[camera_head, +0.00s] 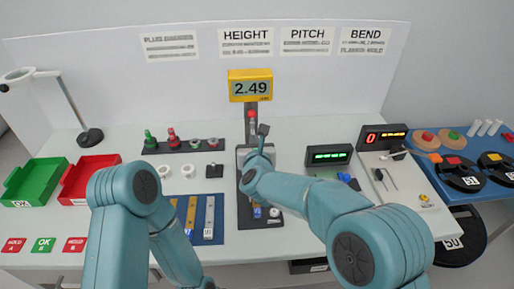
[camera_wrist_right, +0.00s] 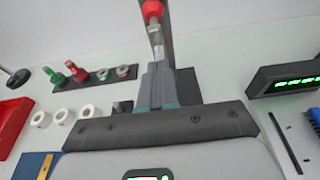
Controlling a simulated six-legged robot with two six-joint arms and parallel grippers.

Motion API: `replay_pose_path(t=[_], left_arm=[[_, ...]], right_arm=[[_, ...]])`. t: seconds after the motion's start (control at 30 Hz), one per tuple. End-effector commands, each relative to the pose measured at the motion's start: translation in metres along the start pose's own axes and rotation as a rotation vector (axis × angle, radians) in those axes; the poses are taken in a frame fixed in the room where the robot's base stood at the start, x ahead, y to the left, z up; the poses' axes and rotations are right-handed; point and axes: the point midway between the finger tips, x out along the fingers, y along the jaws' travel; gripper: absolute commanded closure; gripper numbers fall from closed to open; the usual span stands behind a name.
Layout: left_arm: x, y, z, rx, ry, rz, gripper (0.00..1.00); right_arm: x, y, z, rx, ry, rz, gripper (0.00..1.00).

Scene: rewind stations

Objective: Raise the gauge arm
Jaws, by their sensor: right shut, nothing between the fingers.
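A red knob (camera_head: 251,115) sits below the display; in the right wrist view the red knob (camera_wrist_right: 152,10) tops a thin metal rod. My right gripper (camera_head: 263,130) is in front of the gauge, just below the red knob. In the right wrist view its fingers (camera_wrist_right: 157,75) are together and empty, under the rod; I cannot tell whether they touch it. My right arm hides part of the gauge base. My left arm shows at left, its gripper out of view.
A green bin (camera_head: 35,182) and a red bin (camera_head: 88,178) stand at left. Red and green plug gauges (camera_head: 172,140) sit on a dark rack behind white rings. A green-lit readout (camera_head: 328,156) and a red-lit readout (camera_head: 383,137) stand at right.

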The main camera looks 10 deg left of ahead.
Motion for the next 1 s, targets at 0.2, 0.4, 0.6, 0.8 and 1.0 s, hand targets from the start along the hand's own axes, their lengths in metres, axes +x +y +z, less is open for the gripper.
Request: replay_pose_path(t=[0.2,0.4,0.6,0.8,1.0], left_arm=[[0.001,0.0,0.0,0.0,0.0,0.0,0.44],[0.0,0.0,0.0,0.0,0.0,0.0,0.44],[0.003,-0.001,0.0,0.0,0.0,0.0,0.44],[0.019,-0.007,-0.001,0.0,0.0,0.0,0.44],[0.034,-0.012,-0.001,0.0,0.0,0.0,0.44]], right_arm=[[0.0,-0.002,0.006,0.0,-0.01,-0.002,1.0],[-0.001,-0.004,0.008,0.001,-0.015,-0.004,1.0],[-0.006,-0.006,0.009,0.002,-0.018,-0.005,1.0],[-0.042,-0.004,0.004,0.001,-0.014,0.0,1.0],[-0.098,-0.003,0.002,0.001,-0.012,0.002,1.0]])
